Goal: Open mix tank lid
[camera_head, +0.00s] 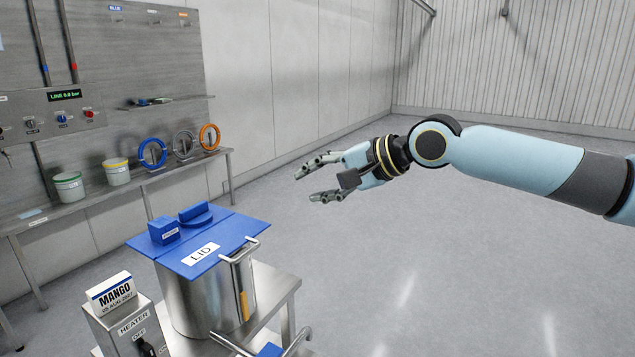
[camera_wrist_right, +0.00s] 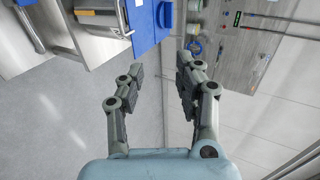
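The mix tank (camera_head: 204,299) is a steel pot on a steel stand, with a flat blue lid (camera_head: 226,232) lying shut on it. The lid carries a white LID label, a blue knob and a small blue block. A steel bar handle (camera_head: 239,251) sits at its right front edge. My right gripper (camera_head: 307,181) is open and empty, in the air above and to the right of the lid, apart from it. In the right wrist view the open fingers (camera_wrist_right: 155,82) point toward the blue lid (camera_wrist_right: 147,22) at the top. My left gripper is not in view.
A heater box (camera_head: 132,324) with a MANGO sign (camera_head: 111,291) stands left of the tank. A wall bench (camera_head: 130,181) holds tubs (camera_head: 69,187) and coloured rings (camera_head: 153,153). The floor to the right is clear.

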